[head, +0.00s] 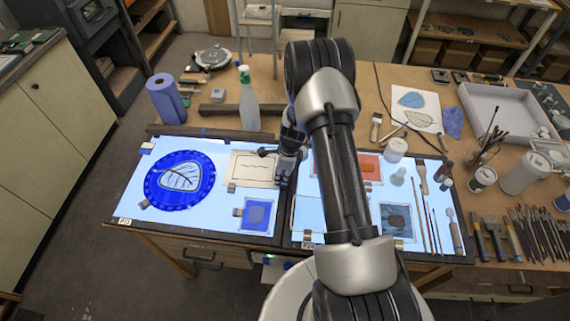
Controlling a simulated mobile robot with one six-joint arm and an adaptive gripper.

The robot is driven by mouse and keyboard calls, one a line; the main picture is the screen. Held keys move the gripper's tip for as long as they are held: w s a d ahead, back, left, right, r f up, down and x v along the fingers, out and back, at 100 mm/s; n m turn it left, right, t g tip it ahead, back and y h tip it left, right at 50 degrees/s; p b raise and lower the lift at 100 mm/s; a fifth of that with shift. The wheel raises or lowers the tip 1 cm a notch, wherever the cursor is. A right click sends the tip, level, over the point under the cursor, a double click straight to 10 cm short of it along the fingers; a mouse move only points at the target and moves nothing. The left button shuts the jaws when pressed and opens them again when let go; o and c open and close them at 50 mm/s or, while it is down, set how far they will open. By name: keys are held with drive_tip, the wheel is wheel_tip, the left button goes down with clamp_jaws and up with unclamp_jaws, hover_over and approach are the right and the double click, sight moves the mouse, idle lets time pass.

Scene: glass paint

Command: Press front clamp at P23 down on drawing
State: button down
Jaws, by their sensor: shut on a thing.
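The left light panel (130,200) glows pale blue and bears a small label (124,222) at its front left corner, too small to read surely. On it lies a round blue glass piece (152,180) with a leaf drawing (180,178) at its middle. A small brown block, perhaps a clamp (144,204), sits at the disc's front left edge. A cream sheet (246,172) with a thin wavy line lies at the panel's right. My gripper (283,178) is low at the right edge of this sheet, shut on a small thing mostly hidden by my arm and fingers.
A blue glass sample (257,214) lies in front of the sheet. A white bottle (248,98) and a blue paper roll (165,98) stand behind the panel. The right panel holds an orange piece (371,167), brushes and jars. Bare panel shows between disc and sheet.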

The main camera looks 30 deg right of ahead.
drive_tip(key=shift+w+a+g+h+p, duration=0.25)
drive_tip(key=shift+a+g+h+p, duration=0.15)
drive_tip(key=shift+h+p, duration=0.15)
drive_tip(key=shift+w+a+f+g+h+b, duration=0.15)
drive_tip(key=shift+w+f+g+h+b, duration=0.15)
drive_tip(key=shift+h+b, duration=0.15)
drive_tip(key=b, duration=0.1)
drive_tip(key=g+h+b, duration=0.1)
drive_tip(key=b, duration=0.1)
drive_tip(key=shift+w+a+f+h, duration=0.1)
drive_tip(key=shift+a+f+h, duration=0.2)
drive_tip(key=shift+f, duration=0.1)
drive_tip(key=h+b, duration=0.1)
drive_tip(key=b, duration=0.2)
drive_tip(key=shift+w+a+g+b, duration=0.1)
drive_tip(key=shift+a+g+b, duration=0.1)
drive_tip(key=shift+g+b, duration=0.15)
drive_tip(key=shift+b, duration=0.3)
drive_tip(key=c, duration=1.5)
unclamp_jaws()
drive_tip(key=shift+r, duration=0.1)
